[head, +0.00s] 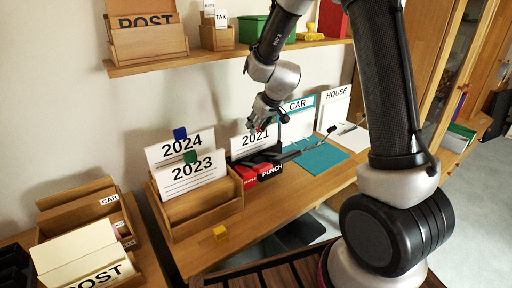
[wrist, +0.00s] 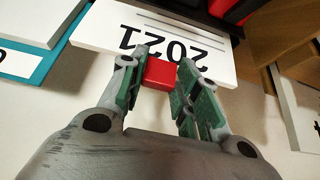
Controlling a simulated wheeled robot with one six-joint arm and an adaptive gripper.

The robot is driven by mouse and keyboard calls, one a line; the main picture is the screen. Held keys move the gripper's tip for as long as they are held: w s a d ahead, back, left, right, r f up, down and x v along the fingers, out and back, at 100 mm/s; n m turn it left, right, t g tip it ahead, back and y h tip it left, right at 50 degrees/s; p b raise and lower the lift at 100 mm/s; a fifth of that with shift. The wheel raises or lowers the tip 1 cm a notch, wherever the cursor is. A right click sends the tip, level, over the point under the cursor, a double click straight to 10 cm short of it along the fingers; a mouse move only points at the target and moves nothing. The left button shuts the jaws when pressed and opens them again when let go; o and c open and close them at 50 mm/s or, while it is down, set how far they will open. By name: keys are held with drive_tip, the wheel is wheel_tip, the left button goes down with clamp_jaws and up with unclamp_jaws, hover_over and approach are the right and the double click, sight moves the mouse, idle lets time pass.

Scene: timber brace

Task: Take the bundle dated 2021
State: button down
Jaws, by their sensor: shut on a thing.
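The bundle dated 2021 (head: 253,143) is a white card with black print, behind the hole punch in the head view. It shows upside down in the wrist view (wrist: 120,38), with a red clip (wrist: 160,74) on its edge. My gripper (head: 262,122) comes down from above and is shut on that clip, which sits between the two fingers in the wrist view. The bundle's lower part is hidden in the head view, so I cannot tell whether it touches the desk. The 2024 bundle (head: 180,146) with a blue clip and the 2023 bundle (head: 189,174) with a green clip stand in a wooden holder (head: 208,205).
The black and red punch (head: 270,170) sits in front of the 2021 bundle. CAR (head: 298,120) and HOUSE (head: 334,106) cards stand to the right. A teal folder (head: 321,158) lies flat. A shelf (head: 220,56) hangs above.

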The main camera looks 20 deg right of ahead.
drive_tip(key=shift+r, duration=0.2)
drive_tip(key=shift+r, duration=1.35)
wheel_tip(320, 180, up, 8)
idle(0.7)
idle(0.5)
